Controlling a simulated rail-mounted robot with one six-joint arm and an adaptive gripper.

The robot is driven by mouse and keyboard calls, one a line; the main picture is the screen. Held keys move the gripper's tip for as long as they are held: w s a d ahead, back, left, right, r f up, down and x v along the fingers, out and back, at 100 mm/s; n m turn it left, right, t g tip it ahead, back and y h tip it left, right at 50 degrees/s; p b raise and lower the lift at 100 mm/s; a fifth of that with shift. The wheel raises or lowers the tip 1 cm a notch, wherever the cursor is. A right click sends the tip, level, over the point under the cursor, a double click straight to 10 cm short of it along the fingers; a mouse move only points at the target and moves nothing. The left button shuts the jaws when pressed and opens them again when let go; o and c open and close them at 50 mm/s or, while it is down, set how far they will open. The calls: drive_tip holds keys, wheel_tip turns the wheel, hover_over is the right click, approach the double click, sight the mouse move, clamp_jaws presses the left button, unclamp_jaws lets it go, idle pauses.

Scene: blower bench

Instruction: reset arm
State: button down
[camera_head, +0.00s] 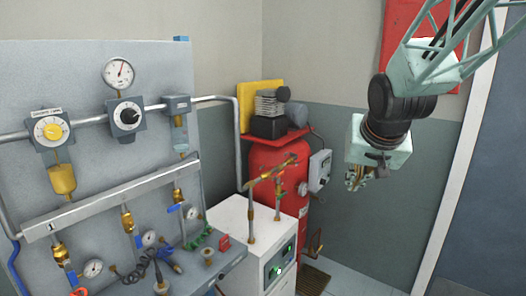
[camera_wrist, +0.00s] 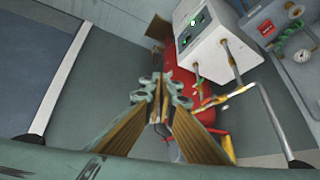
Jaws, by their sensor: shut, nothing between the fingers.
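My gripper (camera_head: 355,181) hangs at the upper right in the head view, in front of the grey-green wall and to the right of the red tank. It is empty and touches nothing. In the wrist view my gripper (camera_wrist: 160,101) shows its fingers closed together, with nothing between them. The floor and the red tank lie beyond the fingers in that view.
A red compressor tank (camera_head: 272,165) stands in the corner. A white cabinet (camera_head: 255,240) with a green-lit panel stands before it. A bench panel (camera_head: 90,80) with gauges, valves and pipes fills the left.

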drive_tip(key=s+a+r+n+g, duration=0.1)
drive_tip(key=s+a, duration=0.1)
drive_tip(key=s, duration=1.8)
drive_tip(key=s+a+r+n+g, duration=0.1)
drive_tip(key=s+a+g, duration=0.1)
drive_tip(key=s, duration=1.9)
drive_tip(key=shift+n+y, duration=0.4)
drive_tip(key=shift+f, duration=0.1)
